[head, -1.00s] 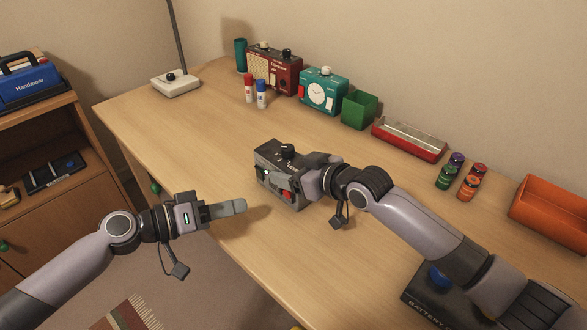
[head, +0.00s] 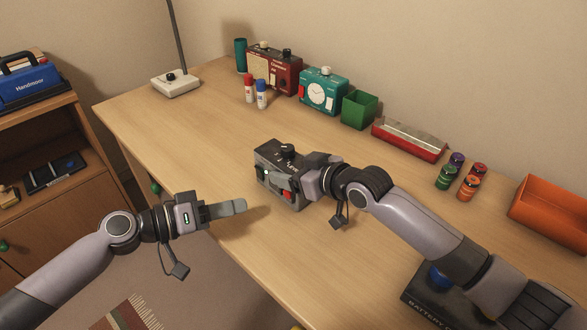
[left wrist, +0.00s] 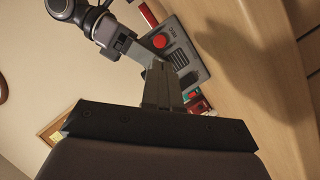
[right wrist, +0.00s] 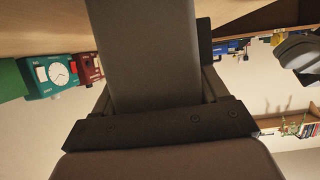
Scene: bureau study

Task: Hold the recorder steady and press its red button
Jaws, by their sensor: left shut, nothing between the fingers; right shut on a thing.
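The recorder (head: 268,168) is a dark grey box with a black knob on top, standing on the desk. Its front, with a red button (left wrist: 160,41), shows in the left wrist view. My right gripper (head: 308,180) is shut on the recorder from its right side; its fingers are largely hidden in the head view. In the right wrist view a broad dark surface fills the space between the fingers. My left gripper (head: 238,207) is shut and empty. It hangs in front of the recorder, apart from it, with its fingertips pointing toward the desk's front edge area.
A red box device (head: 274,70), a teal clock device (head: 323,92), a green cup (head: 359,110) and a red tray (head: 408,141) line the wall. Several small jars (head: 468,187) and an orange bin (head: 550,214) stand at the right. The desk left of the recorder is clear.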

